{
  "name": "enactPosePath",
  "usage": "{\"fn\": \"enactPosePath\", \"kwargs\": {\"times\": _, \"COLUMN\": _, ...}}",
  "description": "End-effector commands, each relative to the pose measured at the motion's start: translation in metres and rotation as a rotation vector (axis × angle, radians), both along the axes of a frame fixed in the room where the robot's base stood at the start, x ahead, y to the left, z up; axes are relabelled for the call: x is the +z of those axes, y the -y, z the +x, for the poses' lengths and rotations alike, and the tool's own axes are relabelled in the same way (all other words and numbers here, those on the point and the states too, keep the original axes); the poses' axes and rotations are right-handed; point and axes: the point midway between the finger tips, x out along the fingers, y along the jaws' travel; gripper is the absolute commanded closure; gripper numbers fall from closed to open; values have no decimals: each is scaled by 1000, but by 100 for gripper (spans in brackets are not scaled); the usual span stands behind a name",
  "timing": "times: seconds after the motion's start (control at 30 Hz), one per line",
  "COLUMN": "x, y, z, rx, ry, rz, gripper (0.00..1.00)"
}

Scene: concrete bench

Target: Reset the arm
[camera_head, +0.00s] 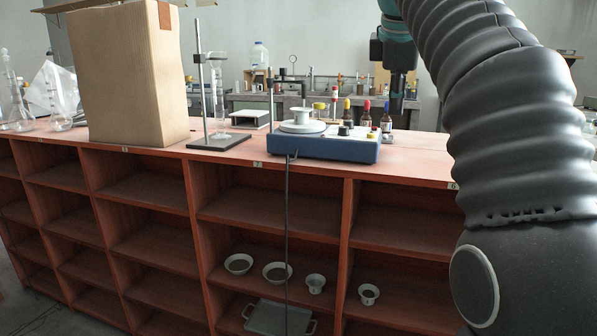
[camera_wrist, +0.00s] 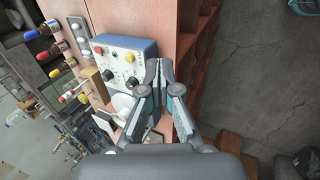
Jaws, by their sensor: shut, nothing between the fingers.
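My arm comes in from the right side of the head view, wrapped in a dark ribbed sleeve. My gripper (camera_wrist: 160,72) is shut and empty in the wrist view, its fingertips together at the picture's middle. In the head view my gripper (camera_head: 398,100) hangs as a dark shape near the right part of the bench top, partly lost against the dark background. A blue stirrer-like device (camera_head: 325,150) with knobs stands on the bench to its left; it also shows beside the fingers in the wrist view (camera_wrist: 125,60).
A cardboard box (camera_head: 130,75), a stand with a rod (camera_head: 218,141) and flasks (camera_head: 60,122) stand on the red bench (camera_head: 420,160). Small bottles (camera_head: 366,112) with coloured caps stand behind the device. Bowls (camera_head: 277,272) and a tray (camera_head: 275,318) sit on the shelves below. Bare floor (camera_wrist: 250,70) lies to the right in the wrist view.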

Motion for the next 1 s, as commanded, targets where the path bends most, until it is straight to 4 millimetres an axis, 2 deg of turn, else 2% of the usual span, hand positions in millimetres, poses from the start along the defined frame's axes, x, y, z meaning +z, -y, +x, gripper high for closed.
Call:
{"fn": "enactPosePath", "kwargs": {"times": 0.37, "x": -14, "y": -2, "z": -16, "rx": -88, "ry": 19, "rz": 56, "gripper": 100}}
{"fn": "enactPosePath", "kwargs": {"times": 0.63, "x": -37, "y": 0, "z": -38, "rx": -206, "ry": 42, "rz": 126, "gripper": 100}}
{"fn": "enactPosePath", "kwargs": {"times": 0.77, "x": -60, "y": -1, "z": -58, "rx": -298, "ry": 56, "rz": 186, "gripper": 100}}
{"fn": "enactPosePath", "kwargs": {"times": 1.0, "x": -123, "y": -4, "z": -105, "rx": -506, "ry": 87, "rz": 320, "gripper": 100}}
